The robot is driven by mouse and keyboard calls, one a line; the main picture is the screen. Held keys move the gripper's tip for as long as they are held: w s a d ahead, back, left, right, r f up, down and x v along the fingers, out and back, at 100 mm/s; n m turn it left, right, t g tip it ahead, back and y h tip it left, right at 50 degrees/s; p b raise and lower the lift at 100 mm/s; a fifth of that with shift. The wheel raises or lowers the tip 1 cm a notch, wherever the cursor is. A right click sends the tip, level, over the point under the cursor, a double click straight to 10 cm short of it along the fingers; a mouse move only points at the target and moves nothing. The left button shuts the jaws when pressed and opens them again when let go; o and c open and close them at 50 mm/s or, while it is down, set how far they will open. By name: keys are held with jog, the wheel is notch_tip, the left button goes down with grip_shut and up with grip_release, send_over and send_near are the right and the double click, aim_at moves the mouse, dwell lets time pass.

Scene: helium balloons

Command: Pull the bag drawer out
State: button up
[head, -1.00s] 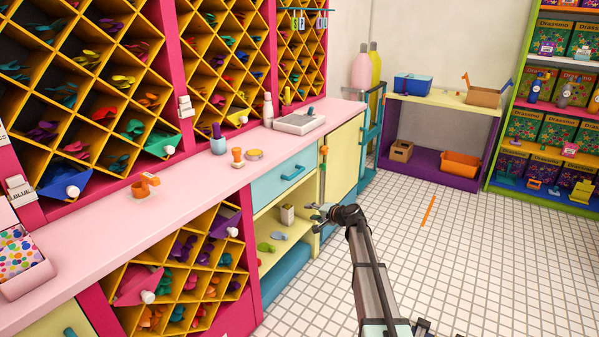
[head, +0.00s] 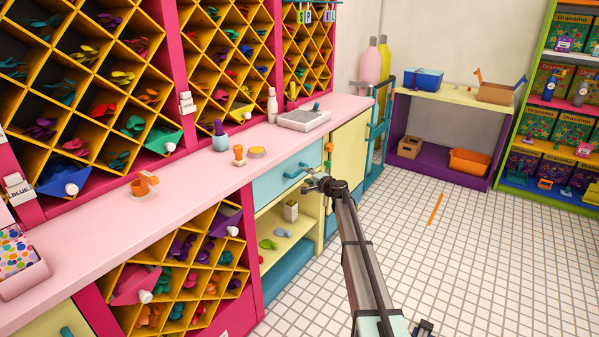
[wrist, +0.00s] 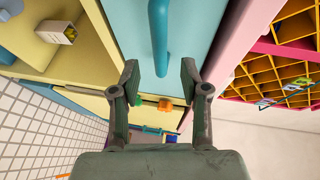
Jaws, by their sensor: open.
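The drawer (head: 270,184) is a light blue front under the pink counter, flush with the cabinet. Its blue bar handle (head: 296,170) shows in the head view, and the handle (wrist: 158,40) also shows in the wrist view, running up between and beyond the fingers. My gripper (head: 308,176) is at the handle's right end in the head view. In the wrist view my gripper (wrist: 160,82) is open, with one finger on each side of the handle's near end. Contact with the handle cannot be told. The drawer's inside is hidden.
An open yellow shelf (head: 285,232) with small items lies below the drawer. The pink counter (head: 190,180) overhangs it and holds cups and a scale (head: 304,120). A yellow cabinet door (head: 350,150) stands to the right. The tiled floor (head: 400,260) in front is mostly clear.

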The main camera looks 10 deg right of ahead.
aim_at(301, 172)
jog(key=p+x, duration=0.1)
jog(key=x, duration=0.6)
grip_shut()
